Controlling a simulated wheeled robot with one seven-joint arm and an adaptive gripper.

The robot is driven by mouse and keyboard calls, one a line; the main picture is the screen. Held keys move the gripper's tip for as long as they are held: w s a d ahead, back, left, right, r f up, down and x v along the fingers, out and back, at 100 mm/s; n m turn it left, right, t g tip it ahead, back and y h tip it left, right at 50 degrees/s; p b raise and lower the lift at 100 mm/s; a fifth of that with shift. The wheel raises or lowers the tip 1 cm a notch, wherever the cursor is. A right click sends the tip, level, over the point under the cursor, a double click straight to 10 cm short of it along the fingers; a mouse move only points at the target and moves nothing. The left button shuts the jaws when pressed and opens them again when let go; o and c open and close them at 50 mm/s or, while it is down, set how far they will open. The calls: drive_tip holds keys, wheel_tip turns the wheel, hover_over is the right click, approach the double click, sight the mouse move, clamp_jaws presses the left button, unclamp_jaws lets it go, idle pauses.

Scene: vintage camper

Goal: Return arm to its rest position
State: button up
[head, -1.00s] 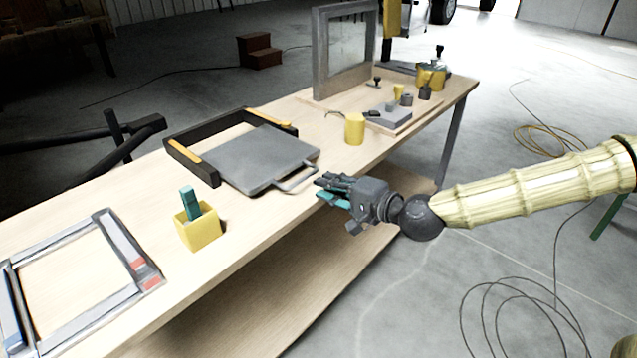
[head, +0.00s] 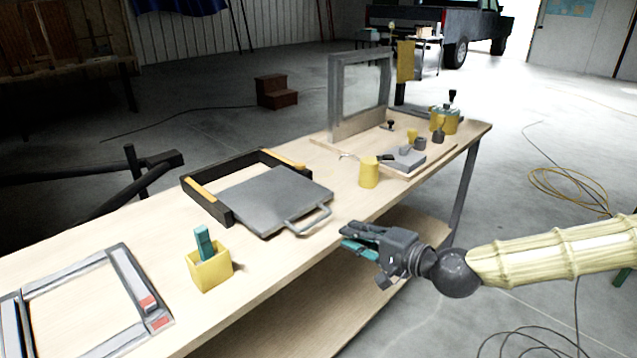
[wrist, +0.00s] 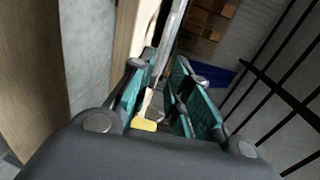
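My gripper (head: 348,238) is beside the front edge of the wooden workbench (head: 300,255), out past the metal handle of a flat grey slab. My pale, ribbed arm reaches in from the right side of the head view. In the wrist view, the teal-padded fingers (wrist: 158,92) stand apart with a clear gap between them. I see nothing held; a yellow thing (wrist: 145,122) shows beyond the gap.
The grey slab (head: 275,200) lies at a dark tray (head: 208,203). A yellow box (head: 210,270) with a teal item, a flat frame (head: 140,290), a yellow cylinder (head: 369,173) and an upright frame (head: 335,100) are on the bench. Floor right of the bench is mostly open, with cables (head: 570,190).

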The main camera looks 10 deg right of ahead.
drive_tip(key=s+a+f+n+g+h+p, duration=0.2)
drive_tip(key=s+f+g, duration=0.2)
drive_tip(key=s+f, duration=0.5)
drive_tip(key=s+a+f+n+g+h+p, duration=0.1)
drive_tip(key=s+a+f+n+g+p, duration=0.2)
drive_tip(key=f, duration=1.1)
drive_tip(key=s+d+f+n+g+h+p, duration=0.1)
drive_tip(key=s+d+f+g+h, duration=0.1)
drive_tip(key=s, duration=0.5)
drive_tip(key=s+d+f+n+g+h+p, duration=0.2)
drive_tip(key=s+d+f, duration=0.2)
drive_tip(key=s, duration=0.3)
drive_tip(key=s+d+f+n+g+h+p, duration=0.1)
drive_tip(key=s+d+f+n+h, duration=0.1)
drive_tip(key=s+f, duration=0.3)
drive_tip(key=s+d, duration=0.1)
drive_tip(key=s, duration=0.1)
drive_tip(key=shift+s+d+g, duration=0.3)
drive_tip(key=shift+d+g, duration=0.05)
drive_tip(key=shift+g, duration=0.05)
